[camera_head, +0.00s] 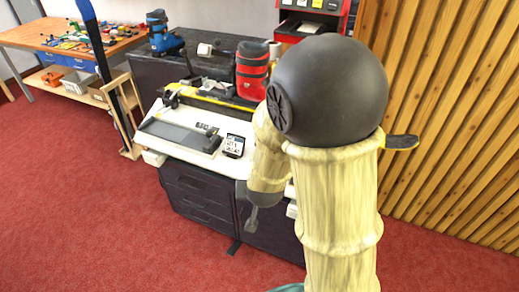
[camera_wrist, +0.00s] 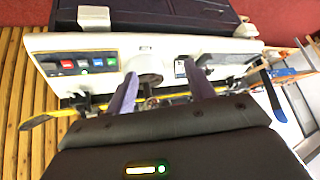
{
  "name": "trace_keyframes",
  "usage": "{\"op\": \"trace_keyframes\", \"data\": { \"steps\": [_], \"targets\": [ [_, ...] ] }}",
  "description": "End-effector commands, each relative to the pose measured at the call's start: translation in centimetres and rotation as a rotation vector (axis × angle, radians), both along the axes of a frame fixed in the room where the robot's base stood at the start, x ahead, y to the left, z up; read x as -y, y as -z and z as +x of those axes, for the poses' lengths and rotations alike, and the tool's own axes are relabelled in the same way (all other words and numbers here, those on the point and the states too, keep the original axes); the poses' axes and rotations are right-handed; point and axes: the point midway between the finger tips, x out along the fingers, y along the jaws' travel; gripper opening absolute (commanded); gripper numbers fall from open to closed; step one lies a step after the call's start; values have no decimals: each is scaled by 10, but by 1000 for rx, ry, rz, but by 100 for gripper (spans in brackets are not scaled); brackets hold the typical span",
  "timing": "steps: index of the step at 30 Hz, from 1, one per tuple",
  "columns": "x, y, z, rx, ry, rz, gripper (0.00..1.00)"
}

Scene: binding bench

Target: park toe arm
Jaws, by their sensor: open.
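The binding bench (camera_head: 180,150) has a white top over dark drawers. A dark flat plate (camera_head: 178,134) lies on its top, with a small black lever-like part (camera_head: 209,131) beside it and a dark clamp-like part (camera_head: 171,98) at the left end. I cannot tell which part is the toe arm. My gripper (camera_head: 252,212) hangs before the bench's right front, partly hidden by my arm. In the wrist view my gripper (camera_wrist: 163,84) is open, with its fingers apart over the bench top (camera_wrist: 220,46). A white round part (camera_wrist: 148,66) shows between them; nothing is held.
A yellow-edged ski (camera_wrist: 41,121) lies along the bench. Coloured buttons (camera_wrist: 83,63) sit on its panel. A red boot (camera_head: 252,68) and a blue boot (camera_head: 160,38) stand behind. A slatted wood wall (camera_head: 455,110) is at right; red carpet (camera_head: 70,200) is clear at left.

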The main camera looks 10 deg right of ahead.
Motion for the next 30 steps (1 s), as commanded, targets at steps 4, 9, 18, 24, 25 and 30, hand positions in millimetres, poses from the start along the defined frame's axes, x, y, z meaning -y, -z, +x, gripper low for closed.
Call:
{"op": "trace_keyframes", "data": {
  "steps": [4,9,18,24,25,30],
  "targets": [
    [-8,27,24,160,72,-72,54],
    [-8,36,40,373,147,-204,54],
    [-17,17,38,753,195,-473,54],
    [-19,6,34,827,200,-523,54],
    [-19,6,34,827,200,-522,54],
    [-19,6,34,824,200,-521,54]
  ]
}}
